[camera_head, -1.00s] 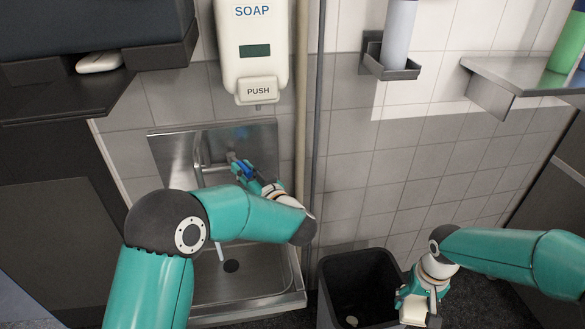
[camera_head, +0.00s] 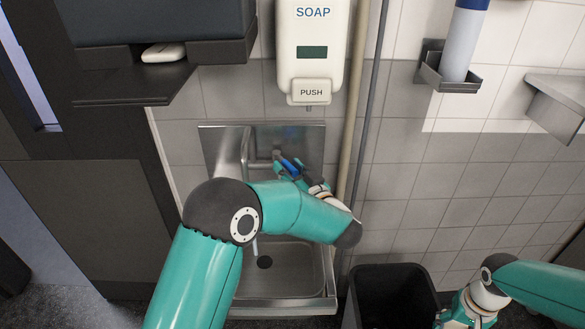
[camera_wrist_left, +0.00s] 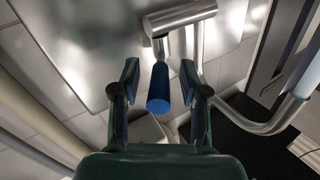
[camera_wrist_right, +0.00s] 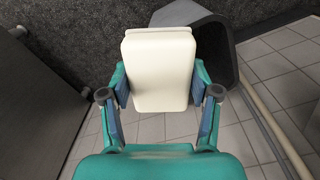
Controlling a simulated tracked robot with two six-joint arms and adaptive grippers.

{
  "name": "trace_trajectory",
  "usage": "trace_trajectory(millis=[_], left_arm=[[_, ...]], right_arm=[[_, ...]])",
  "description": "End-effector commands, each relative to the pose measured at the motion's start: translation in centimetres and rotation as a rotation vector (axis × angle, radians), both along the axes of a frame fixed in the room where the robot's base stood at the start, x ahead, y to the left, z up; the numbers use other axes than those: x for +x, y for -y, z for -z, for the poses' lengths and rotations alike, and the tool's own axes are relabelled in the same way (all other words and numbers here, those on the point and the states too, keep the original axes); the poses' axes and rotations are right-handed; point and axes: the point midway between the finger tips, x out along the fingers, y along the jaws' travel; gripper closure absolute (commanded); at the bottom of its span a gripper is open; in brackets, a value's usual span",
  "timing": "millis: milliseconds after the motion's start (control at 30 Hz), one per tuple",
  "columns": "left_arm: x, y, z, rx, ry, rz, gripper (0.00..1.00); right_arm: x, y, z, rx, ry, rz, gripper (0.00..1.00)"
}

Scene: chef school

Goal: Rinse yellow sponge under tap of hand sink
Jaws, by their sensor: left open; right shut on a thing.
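The hand sink (camera_head: 305,270) is a steel basin below the soap dispenser. Its tap (camera_head: 246,150) has a curved steel spout, partly hidden by my left arm. My left gripper (camera_wrist_left: 160,75) is open at the tap, with the blue-tipped tap handle (camera_wrist_left: 158,90) between its fingers; it also shows in the head view (camera_head: 287,168). My right gripper (camera_wrist_right: 158,100) is shut on a pale cream block (camera_wrist_right: 158,65); I cannot tell for sure that it is the yellow sponge. In the head view that gripper is at the bottom right, partly cut off.
A soap dispenser (camera_head: 312,50) hangs above the sink. A black open bin (camera_head: 392,285) stands right of the sink, near my right gripper. A dark shelf (camera_head: 135,84) is at upper left. A holder with a bottle (camera_head: 464,40) and a steel shelf (camera_head: 560,98) are at right.

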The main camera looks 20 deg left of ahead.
Motion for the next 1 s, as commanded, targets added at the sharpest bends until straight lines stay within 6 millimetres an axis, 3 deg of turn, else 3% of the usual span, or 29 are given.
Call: trace_trajectory(millis=[167,633,1000], left_arm=[[-1.0,1.4,0.0,0.001,-0.001,0.003,0.56],[-6.1,8.3,0.0,0.001,0.001,0.004,0.56],[-7.0,9.4,0.1,0.001,0.001,-0.001,0.56]], right_arm=[[0.0,-0.1,0.0,0.000,0.000,-0.001,0.66],[0.0,-0.1,0.0,0.000,0.000,-0.002,0.66],[0.0,-0.1,0.0,0.000,0.000,-0.001,0.66]])
